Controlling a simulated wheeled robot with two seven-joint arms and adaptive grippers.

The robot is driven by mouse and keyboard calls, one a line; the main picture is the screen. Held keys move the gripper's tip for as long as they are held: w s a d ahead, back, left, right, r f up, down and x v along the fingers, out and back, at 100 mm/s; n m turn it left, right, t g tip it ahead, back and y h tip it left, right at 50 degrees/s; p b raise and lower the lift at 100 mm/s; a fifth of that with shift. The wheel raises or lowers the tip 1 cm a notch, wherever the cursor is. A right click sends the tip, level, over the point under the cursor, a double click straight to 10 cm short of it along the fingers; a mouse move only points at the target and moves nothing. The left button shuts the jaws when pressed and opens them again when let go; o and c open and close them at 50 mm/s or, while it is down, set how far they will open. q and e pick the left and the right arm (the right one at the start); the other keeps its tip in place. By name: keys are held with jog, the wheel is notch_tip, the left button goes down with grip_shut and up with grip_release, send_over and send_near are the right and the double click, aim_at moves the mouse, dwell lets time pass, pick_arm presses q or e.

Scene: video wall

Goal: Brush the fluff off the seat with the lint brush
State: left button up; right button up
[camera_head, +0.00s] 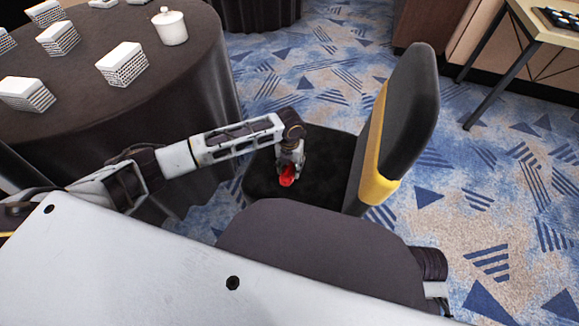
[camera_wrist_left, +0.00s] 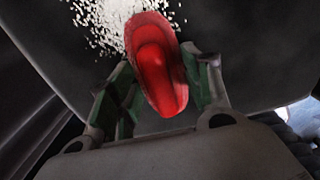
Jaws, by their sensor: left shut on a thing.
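A dark chair seat (camera_head: 325,148) lies in the middle of the head view, with its black and yellow backrest (camera_head: 385,125) to the right. My left gripper (camera_head: 289,172) is over the seat and shut on the red lint brush (camera_head: 287,180). In the left wrist view the red brush (camera_wrist_left: 152,70) sits between the green-sided fingers of my left gripper (camera_wrist_left: 160,85). A patch of white fluff (camera_wrist_left: 105,28) shows on the dark seat (camera_wrist_left: 255,60) beyond the brush, which partly hides it. Whether the brush touches the seat I cannot tell. My right gripper is not in view.
A round table with a dark cloth (camera_head: 130,95) stands at the left, holding several white stacks (camera_head: 122,64) and a white lidded pot (camera_head: 170,26). A wooden table (camera_head: 540,30) stands at the top right. Patterned blue carpet (camera_head: 500,200) is open right of the chair.

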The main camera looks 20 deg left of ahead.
pick_arm(q)
jog(key=shift+f, duration=0.15)
jog(key=shift+w, duration=0.15)
jog(key=shift+w+d, duration=0.1)
jog(key=shift+w, duration=1.7)
jog(key=shift+w, duration=0.1)
jog(key=shift+w+b, duration=0.75)
jog(key=shift+w, duration=1.05)
jog(key=shift+w+d+b, duration=0.1)
jog(key=shift+w+b, duration=0.75)
jog(key=shift+w, duration=1.05)
